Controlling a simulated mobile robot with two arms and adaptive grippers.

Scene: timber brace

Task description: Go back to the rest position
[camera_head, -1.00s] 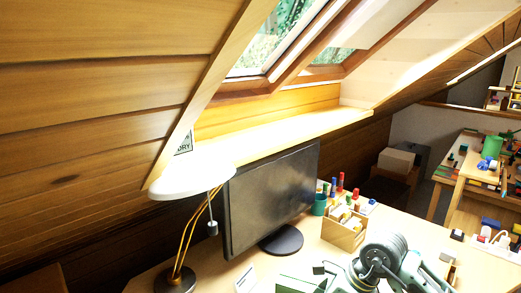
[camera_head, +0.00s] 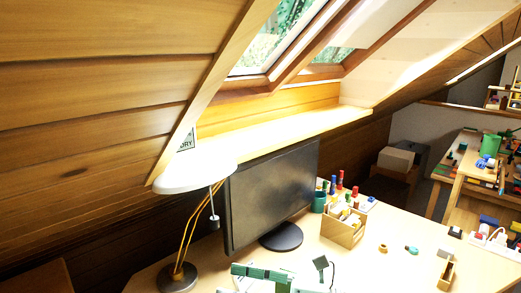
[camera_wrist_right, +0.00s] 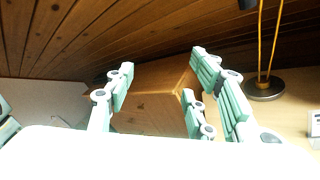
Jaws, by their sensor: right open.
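My right gripper (camera_wrist_right: 161,72) is open and empty in the right wrist view. Its green-padded fingers are spread in front of a brown wooden box-like piece (camera_wrist_right: 155,97), which shows between them; whether they touch it I cannot tell, but nothing is held. In the head view, green gripper parts (camera_head: 285,276) show at the bottom edge, in front of the monitor; most of that hand is cut off. My left gripper is not in clear view.
The desk lamp (camera_head: 178,276) and the monitor (camera_head: 272,195) stand close by. A wooden organiser (camera_head: 343,231) and green cup (camera_head: 319,201) are on the desk. Small parts lie further right. The sloped timber ceiling (camera_head: 85,100) comes down low at left.

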